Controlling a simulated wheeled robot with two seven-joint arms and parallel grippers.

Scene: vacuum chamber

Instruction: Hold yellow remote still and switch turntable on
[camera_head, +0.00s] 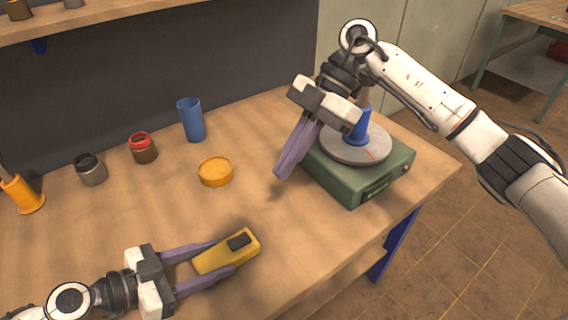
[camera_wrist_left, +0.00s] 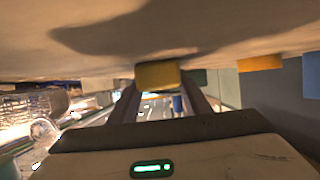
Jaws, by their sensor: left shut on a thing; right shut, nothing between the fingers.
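The yellow remote (camera_head: 222,256) with a dark patch on top is at the front of the table. My left gripper (camera_head: 224,259) is shut on it, one finger along each long side. The left wrist view also shows the remote (camera_wrist_left: 158,75) between the fingers. The turntable is a green box (camera_head: 345,187) with a round grey plate (camera_head: 370,152) on top and a dark panel on its front side. A blue object (camera_head: 358,128) stands on the plate, partly hidden. My right gripper (camera_head: 281,175) is shut and empty, pointing down beside the turntable's left side.
A yellow round dish (camera_head: 215,172), a blue cup (camera_head: 191,121), a red-topped jar (camera_head: 143,149), a grey jar (camera_head: 90,170) and an orange holder (camera_head: 22,196) stand towards the back and left. The wooden table (camera_head: 120,215) is clear between them and the remote.

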